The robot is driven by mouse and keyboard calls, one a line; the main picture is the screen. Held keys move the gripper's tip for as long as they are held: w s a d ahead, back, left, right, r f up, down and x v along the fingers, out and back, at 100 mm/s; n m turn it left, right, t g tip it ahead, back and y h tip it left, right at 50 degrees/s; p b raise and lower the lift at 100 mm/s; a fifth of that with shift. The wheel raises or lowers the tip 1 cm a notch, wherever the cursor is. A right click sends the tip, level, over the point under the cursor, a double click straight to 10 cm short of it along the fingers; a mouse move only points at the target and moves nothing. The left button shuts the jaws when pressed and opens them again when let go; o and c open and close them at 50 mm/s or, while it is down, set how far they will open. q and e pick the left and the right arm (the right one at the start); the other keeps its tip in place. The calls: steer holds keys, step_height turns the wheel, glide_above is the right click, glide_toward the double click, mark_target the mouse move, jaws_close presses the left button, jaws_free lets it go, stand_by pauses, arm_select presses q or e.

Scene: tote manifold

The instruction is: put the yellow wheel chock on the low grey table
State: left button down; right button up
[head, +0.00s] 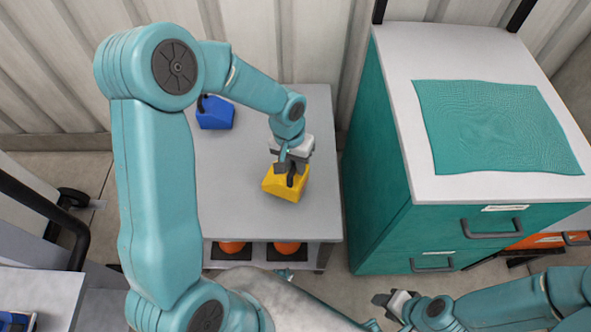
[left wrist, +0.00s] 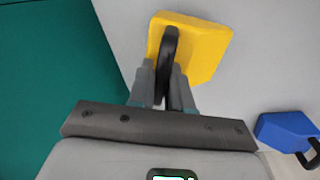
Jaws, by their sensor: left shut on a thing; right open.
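The yellow wheel chock (head: 283,187) is at the low grey table (head: 240,170), over its right half. It has a dark handle, and my left gripper (head: 291,172) is shut on that handle. In the left wrist view the fingers (left wrist: 163,88) close around the black handle of the yellow chock (left wrist: 205,52). I cannot tell whether the chock's underside touches the tabletop. My right gripper (head: 394,303) is open and empty at the lower right, away from the table.
A blue chock (head: 215,114) stands on the table's back left; it also shows in the left wrist view (left wrist: 285,132). A teal drawer cabinet (head: 440,240) with a teal cloth (head: 495,125) on top stands close on the right. Orange cones (head: 287,248) sit on the table's lower shelf.

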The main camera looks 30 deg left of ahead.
arm_select(q)
step_height(320, 180, down, 3)
steer(key=shift+f, duration=0.1)
steer(key=shift+b, duration=0.35)
steer(key=c, duration=1.1)
jaws_free()
steer(key=shift+o, duration=0.2)
